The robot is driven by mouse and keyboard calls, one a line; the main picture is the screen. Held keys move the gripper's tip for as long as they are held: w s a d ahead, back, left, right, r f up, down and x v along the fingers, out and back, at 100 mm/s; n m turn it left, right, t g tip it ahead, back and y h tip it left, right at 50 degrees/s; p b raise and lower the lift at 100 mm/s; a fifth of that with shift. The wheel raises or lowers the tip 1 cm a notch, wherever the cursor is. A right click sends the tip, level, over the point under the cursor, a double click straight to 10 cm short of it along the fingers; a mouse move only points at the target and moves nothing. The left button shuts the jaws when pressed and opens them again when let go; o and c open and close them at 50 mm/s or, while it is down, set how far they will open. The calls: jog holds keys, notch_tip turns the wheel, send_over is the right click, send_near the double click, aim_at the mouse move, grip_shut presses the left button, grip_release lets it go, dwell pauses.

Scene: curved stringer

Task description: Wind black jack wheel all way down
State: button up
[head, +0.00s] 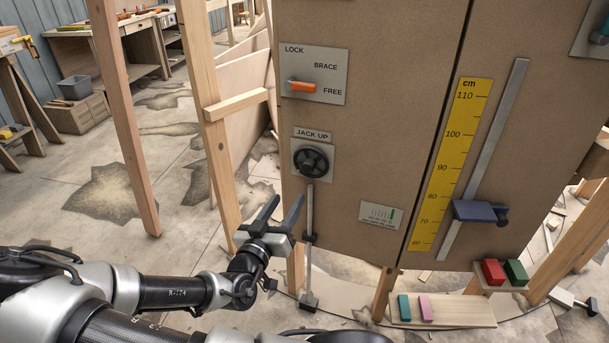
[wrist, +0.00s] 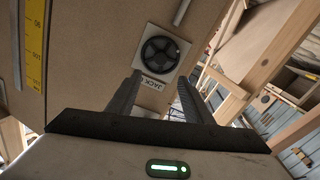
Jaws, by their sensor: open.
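The black jack wheel (head: 311,160) sits on a grey plate under a "JACK UP" label (head: 312,134) on the brown panel. It also shows in the wrist view (wrist: 160,55), beyond my fingertips. A grey jack rod (head: 309,230) runs down below the wheel to a foot near the floor. My gripper (head: 281,208) is open and empty, below and to the left of the wheel in the head view, apart from it. In the wrist view my two fingers (wrist: 158,86) point toward the wheel with a gap between them.
An orange lever (head: 301,87) above the wheel points toward FREE. A yellow cm scale (head: 451,160) and a blue slider (head: 478,212) are on the panel's right. Wooden posts (head: 207,110) stand left of the panel. Coloured blocks (head: 493,272) sit at lower right.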

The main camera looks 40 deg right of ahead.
aim_at(307, 169)
jog(key=b+x, duration=0.1)
jog(key=x, duration=1.3)
